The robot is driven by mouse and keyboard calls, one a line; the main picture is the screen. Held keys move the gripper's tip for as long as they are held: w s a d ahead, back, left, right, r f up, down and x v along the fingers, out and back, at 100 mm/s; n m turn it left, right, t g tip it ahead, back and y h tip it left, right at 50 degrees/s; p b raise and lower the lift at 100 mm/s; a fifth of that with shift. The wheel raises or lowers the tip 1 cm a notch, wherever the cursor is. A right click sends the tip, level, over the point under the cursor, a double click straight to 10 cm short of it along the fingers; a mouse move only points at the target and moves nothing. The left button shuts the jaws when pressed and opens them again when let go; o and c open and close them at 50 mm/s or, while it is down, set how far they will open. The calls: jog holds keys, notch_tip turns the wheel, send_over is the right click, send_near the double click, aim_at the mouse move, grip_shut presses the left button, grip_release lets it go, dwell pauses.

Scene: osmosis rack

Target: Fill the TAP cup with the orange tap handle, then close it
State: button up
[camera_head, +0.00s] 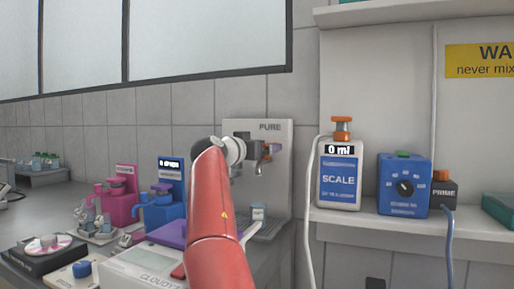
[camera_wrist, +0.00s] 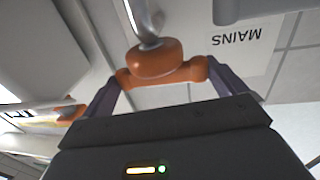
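The orange tap handle (camera_wrist: 155,64) shows up close in the wrist view, below a curved metal pipe. My gripper (camera_wrist: 162,76) has its two dark fingers on either side of it, and I see no gap at either side. In the head view my gripper (camera_head: 254,151) is in front of the PURE panel (camera_head: 279,180), mostly hidden behind my red arm. A small white cup with a blue label (camera_head: 258,211) stands upright on the drip tray (camera_head: 268,228) below the taps. I cannot see the level in it or whether water runs.
A scale (camera_head: 339,178) reading 0 ml and a blue dial box (camera_head: 404,186) stand on the right shelf. Pink (camera_head: 121,197) and blue (camera_head: 168,198) machines stand left of my arm. A white CLOUDY device (camera_head: 140,268) is at the front. A MAINS label shows upside down in the wrist view.

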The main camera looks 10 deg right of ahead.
jog(key=b+v, duration=0.3)
jog(key=v, duration=0.5)
jog(key=shift+b, duration=0.4)
